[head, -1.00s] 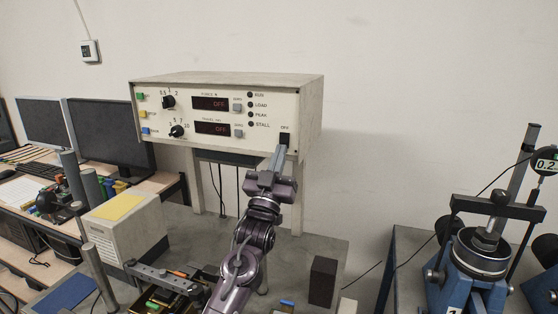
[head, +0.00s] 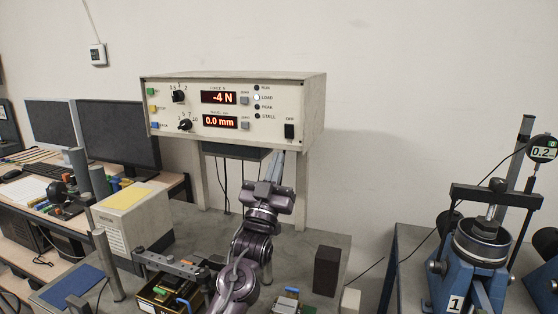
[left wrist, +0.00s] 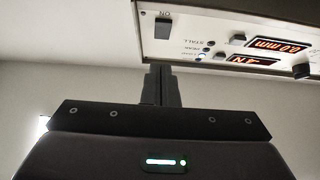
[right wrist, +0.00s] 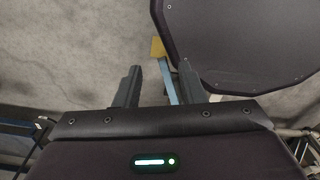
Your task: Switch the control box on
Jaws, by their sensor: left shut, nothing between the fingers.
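The control box (head: 229,110) is a pale box on legs against the wall. Its displays are lit, reading -4 N (head: 218,97) and 0.0 mm (head: 219,122), and the LOAD lamp glows white. The black rocker switch (head: 289,131) is at the right of the panel, with OFF above it. In the left wrist view the switch (left wrist: 162,27) has an upside-down ON beside it. My left gripper (head: 277,160) is shut and empty, just below the switch and apart from it. My right gripper (right wrist: 158,82) is open and empty, seen only in the right wrist view.
A dark block (head: 327,271) stands on the bench below the box. A blue test machine (head: 478,255) with a dial gauge is at the right. A beige case with a yellow top (head: 127,198) and monitors (head: 119,134) are at the left. The wall right of the box is clear.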

